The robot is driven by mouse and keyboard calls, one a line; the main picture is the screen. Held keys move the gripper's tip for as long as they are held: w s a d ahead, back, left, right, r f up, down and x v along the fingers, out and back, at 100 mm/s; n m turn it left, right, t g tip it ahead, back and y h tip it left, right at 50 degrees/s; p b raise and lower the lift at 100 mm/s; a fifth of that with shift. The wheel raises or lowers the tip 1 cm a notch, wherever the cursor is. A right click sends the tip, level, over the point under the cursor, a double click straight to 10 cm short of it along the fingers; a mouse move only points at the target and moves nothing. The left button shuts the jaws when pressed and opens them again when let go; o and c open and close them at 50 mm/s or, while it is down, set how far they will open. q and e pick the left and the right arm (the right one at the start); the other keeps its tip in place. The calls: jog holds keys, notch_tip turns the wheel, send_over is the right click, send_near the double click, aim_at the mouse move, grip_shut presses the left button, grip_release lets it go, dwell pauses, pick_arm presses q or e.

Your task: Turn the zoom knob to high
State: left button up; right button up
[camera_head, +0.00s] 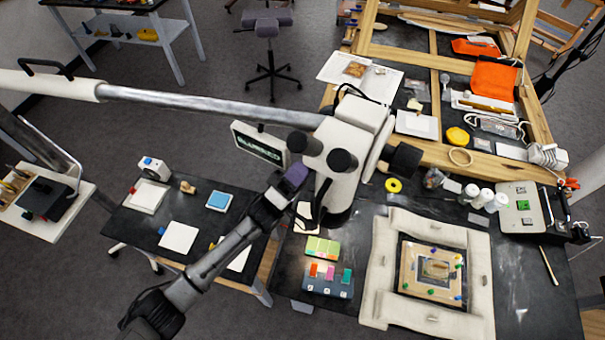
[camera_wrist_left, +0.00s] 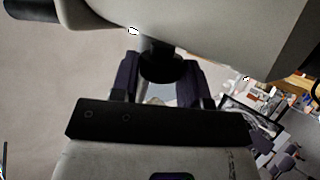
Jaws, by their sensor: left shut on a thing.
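A white microscope (camera_head: 349,148) with two dark eyepieces hangs on a grey boom above the work table. My left gripper (camera_head: 291,182) reaches up from the lower left to the near left side of the microscope. In the left wrist view, the purple-tipped fingers of my left gripper (camera_wrist_left: 161,82) are shut on a dark round knob (camera_wrist_left: 162,66) under the white housing. The zoom knob is hidden behind the gripper in the head view. Its setting cannot be read. My right gripper is not in view.
A small screen (camera_head: 258,145) is fixed beside the microscope, close to my left gripper. A framed gilt piece on a padded cushion (camera_head: 375,290), a block of coloured pieces (camera_head: 328,283) and white jars (camera_head: 481,199) lie below. The boom (camera_head: 205,104) crosses the upper left.

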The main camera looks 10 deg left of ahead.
pick_arm(q)
jog(key=shift+f, duration=0.1)
jog(key=o, duration=0.9)
jog(key=b+v, duration=0.5)
jog(key=v, duration=0.8)
jog(key=shift+s+a+f, duration=0.2)
jog(key=shift+f, duration=0.1)
